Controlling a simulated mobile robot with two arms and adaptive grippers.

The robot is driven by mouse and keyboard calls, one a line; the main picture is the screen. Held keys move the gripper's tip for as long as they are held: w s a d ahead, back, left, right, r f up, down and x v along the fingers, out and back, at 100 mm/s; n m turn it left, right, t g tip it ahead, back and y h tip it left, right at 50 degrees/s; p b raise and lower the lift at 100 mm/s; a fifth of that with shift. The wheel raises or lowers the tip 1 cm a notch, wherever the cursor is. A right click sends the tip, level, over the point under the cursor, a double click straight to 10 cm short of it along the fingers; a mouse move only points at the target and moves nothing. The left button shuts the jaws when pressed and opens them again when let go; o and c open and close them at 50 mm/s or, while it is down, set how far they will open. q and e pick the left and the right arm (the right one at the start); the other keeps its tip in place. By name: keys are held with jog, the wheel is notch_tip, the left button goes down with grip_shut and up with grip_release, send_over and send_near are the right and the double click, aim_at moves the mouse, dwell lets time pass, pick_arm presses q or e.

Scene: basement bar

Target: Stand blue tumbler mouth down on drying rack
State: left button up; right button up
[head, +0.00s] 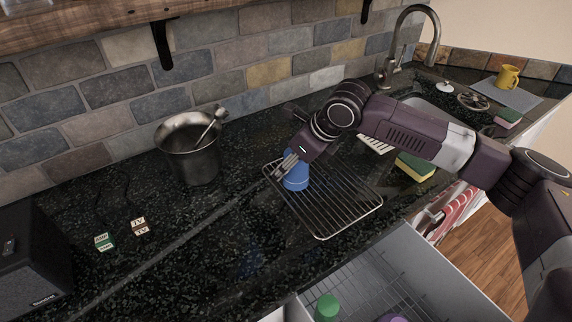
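The blue tumbler (297,182) is on the wire drying rack (345,217), near the rack's far left end. It looks upright on its axis with its wider end down, but its upper part is partly hidden by my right gripper. My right gripper (285,168) reaches in from the right, with its grey fingers at the tumbler's upper left side. I cannot tell whether the fingers are closed on it or only beside it. My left gripper is not in view.
A metal ice bucket (190,160) with a scoop stands left of the rack. A green-yellow sponge (415,167) lies right of it. The faucet (405,45) and yellow mug (508,77) are farther back. An open drawer at the front holds a green item (327,307).

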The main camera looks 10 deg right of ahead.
jog(key=o, duration=0.4)
jog(key=shift+c, duration=0.2)
jog(key=v, duration=1.1)
jog(key=shift+s+d+r, duration=0.1)
jog(key=shift+d+r, duration=0.05)
jog(key=shift+r, duration=0.1)
jog(key=p+v, duration=0.7)
jog(key=p, duration=0.1)
jog(key=shift+w+a+r, duration=0.2)
jog(key=shift+a+r, duration=0.05)
jog(key=shift+r, duration=0.4)
